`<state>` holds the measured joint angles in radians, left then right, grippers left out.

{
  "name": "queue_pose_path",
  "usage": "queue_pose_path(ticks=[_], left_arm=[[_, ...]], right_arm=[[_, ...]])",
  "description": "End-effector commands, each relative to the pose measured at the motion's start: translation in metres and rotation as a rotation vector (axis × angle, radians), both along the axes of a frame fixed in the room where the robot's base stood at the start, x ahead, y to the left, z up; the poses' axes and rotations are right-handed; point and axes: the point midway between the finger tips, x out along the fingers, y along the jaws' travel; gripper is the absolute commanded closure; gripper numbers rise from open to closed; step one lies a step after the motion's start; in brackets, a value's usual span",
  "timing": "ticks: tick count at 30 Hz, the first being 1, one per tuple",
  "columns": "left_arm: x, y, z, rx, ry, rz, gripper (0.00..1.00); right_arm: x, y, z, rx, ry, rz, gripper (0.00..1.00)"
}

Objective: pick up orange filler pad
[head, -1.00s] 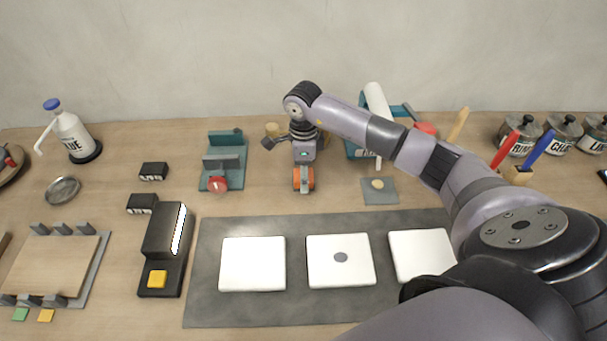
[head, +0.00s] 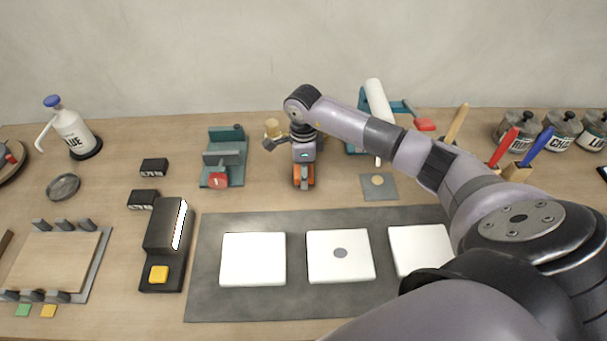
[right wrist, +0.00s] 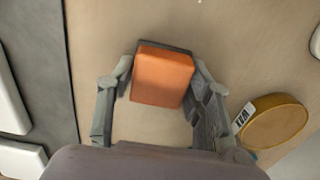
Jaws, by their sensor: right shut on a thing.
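The orange filler pad (right wrist: 163,77) is a small orange block with a dark grey edge along its far side. In the right wrist view it sits between the two grey fingers of my right gripper (right wrist: 165,88), which are shut on its sides. In the head view the right gripper (head: 303,182) points down at the middle of the table, behind the grey mat, and some orange of the pad shows between its fingers. I cannot tell whether the pad still touches the table. My left gripper is not in view.
A grey mat (head: 300,304) with three white tiles lies in front. A teal clamp-like fixture (head: 224,160) stands left of the gripper. A small tan round container (head: 273,129) is close behind it. A teal stand with a white roll (head: 378,100) is at the right.

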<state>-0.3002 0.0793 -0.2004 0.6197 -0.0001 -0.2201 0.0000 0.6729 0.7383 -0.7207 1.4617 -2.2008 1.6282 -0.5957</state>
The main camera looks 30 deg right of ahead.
Motion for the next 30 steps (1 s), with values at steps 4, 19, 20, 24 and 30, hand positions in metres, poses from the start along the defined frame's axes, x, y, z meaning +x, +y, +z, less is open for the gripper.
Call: queue_pose_path(ticks=[4, 19, 20, 24, 30], left_arm=[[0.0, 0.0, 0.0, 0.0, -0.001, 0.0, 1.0], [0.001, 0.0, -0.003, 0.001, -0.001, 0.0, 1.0], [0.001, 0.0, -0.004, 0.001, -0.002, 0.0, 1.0], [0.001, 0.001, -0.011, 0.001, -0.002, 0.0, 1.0], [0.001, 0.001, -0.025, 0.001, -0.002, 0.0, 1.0]], right_arm=[[0.0, 0.0, 0.0, -0.001, -0.001, 0.0, 0.79], [0.001, -0.001, 0.013, 0.0, -0.004, -0.001, 0.83], [0.002, -0.001, 0.016, 0.0, -0.004, 0.0, 0.83], [0.002, -0.001, 0.041, -0.001, -0.008, 0.0, 0.83], [0.002, -0.001, 0.099, -0.002, -0.011, 0.0, 0.83]])
